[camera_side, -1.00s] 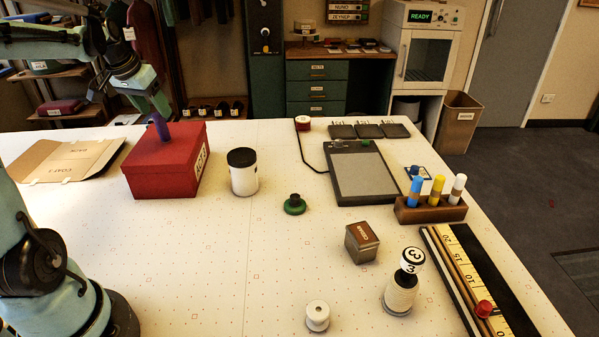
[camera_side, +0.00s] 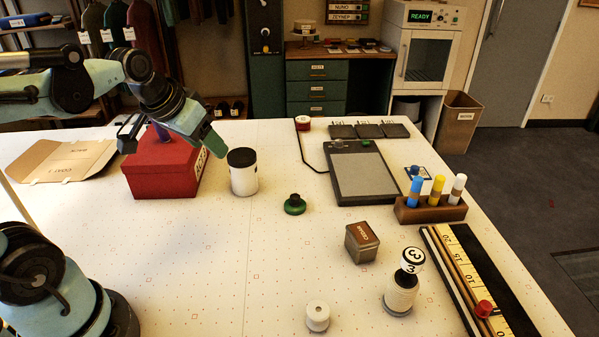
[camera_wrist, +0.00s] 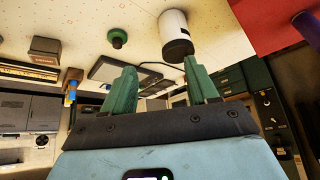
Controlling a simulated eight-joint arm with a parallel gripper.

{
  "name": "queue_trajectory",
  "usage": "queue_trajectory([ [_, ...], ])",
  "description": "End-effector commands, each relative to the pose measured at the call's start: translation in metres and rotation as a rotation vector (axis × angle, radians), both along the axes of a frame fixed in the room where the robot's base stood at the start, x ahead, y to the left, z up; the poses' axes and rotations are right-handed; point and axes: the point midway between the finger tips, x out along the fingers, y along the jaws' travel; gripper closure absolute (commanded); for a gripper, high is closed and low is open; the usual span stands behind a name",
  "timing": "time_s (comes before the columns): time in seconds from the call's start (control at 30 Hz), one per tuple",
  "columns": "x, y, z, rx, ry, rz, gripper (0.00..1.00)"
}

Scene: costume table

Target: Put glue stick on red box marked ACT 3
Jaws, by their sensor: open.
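The purple glue stick (camera_side: 161,133) stands on the lid of the red box (camera_side: 158,178) in the side view, partly hidden by my arm. The box's white label (camera_side: 200,165) is partly covered by my gripper. My gripper (camera_side: 213,145) is tilted down to the right, in front of the box's right edge in the picture and near the white jar. In the wrist view my two green fingers (camera_wrist: 160,82) are spread with nothing between them. The purple stick (camera_wrist: 306,26) and the red box (camera_wrist: 250,22) show at the upper right there, outside the fingers.
A white jar with a black lid (camera_side: 243,174) stands just right of the box. A green knobbed piece (camera_side: 294,205), brown tin (camera_side: 362,243) and wooden holder with blue, yellow and white sticks (camera_side: 432,209) stand farther right. Flat cardboard (camera_side: 62,162) lies left.

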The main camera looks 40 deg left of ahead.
Motion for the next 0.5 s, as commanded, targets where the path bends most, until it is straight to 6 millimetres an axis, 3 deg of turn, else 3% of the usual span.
queue_trajectory([
  [0.03,-0.008,-0.022,-0.010,0.000,-0.016,-0.040,0.42],
  [0.2,-0.024,-0.060,-0.032,-0.009,-0.061,-0.106,0.42],
  [0.5,-0.030,-0.069,-0.039,-0.015,-0.075,-0.123,0.42],
])
